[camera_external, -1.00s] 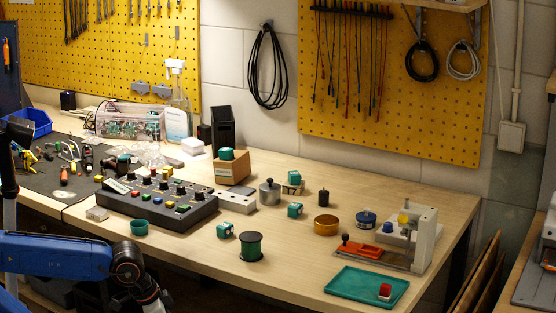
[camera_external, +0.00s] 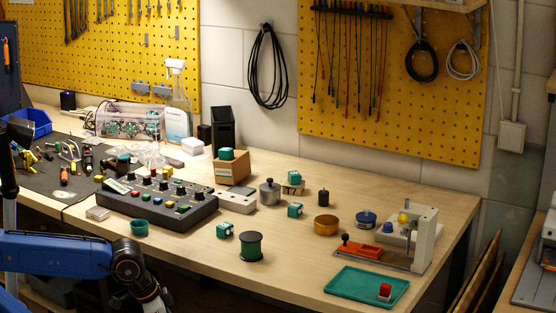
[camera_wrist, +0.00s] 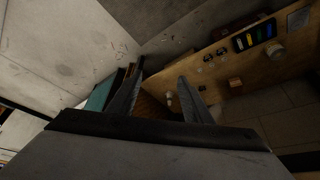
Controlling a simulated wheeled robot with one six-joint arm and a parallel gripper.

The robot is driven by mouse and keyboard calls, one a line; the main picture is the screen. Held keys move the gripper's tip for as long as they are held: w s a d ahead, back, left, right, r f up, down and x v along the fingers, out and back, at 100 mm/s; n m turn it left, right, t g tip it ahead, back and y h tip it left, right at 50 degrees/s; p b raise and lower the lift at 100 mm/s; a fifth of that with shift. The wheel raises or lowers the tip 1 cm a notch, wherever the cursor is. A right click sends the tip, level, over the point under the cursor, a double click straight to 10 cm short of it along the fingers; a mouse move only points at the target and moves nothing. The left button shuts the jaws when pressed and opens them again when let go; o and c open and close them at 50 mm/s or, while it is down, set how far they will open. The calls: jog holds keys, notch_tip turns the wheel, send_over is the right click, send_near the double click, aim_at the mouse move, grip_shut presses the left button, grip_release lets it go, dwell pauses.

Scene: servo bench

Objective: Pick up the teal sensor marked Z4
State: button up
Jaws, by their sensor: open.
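Several small teal blocks with white faces stand on the bench in the external view. One teal block (camera_external: 225,230) is near the front, left of the green spool. Another teal block (camera_external: 295,210) is at mid-bench, and a third (camera_external: 294,177) sits on a small stand behind it. One more teal block (camera_external: 226,154) rests on a cardboard box. The markings are too small to read, so I cannot tell which is Z4. My gripper (camera_wrist: 158,92) shows in the wrist view, its two fingers apart with nothing between them. The wrist view shows no teal block I can identify.
A control box (camera_external: 157,201) with coloured buttons is left of the blocks. A green spool (camera_external: 251,246), a brass dish (camera_external: 326,225) and a metal weight (camera_external: 269,192) stand close by. A teal tray (camera_external: 340,288) with a red block lies at the front right.

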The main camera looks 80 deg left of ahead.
notch_tip(320, 180, up, 31)
jog(key=w+a+r+n+g, duration=0.1)
jog(key=w+a+r, duration=0.1)
jog(key=w, duration=0.4)
jog(key=w+a+r+n, duration=0.2)
jog(key=w+a+r, duration=0.1)
jog(key=w, duration=0.3)
jog(key=n+g, duration=0.4)
jog(key=n, duration=0.2)
send_over(295, 205)
notch_tip(295, 205, down, 7)
jog(key=shift+f, duration=5.55)
jog(key=c, duration=1.1)
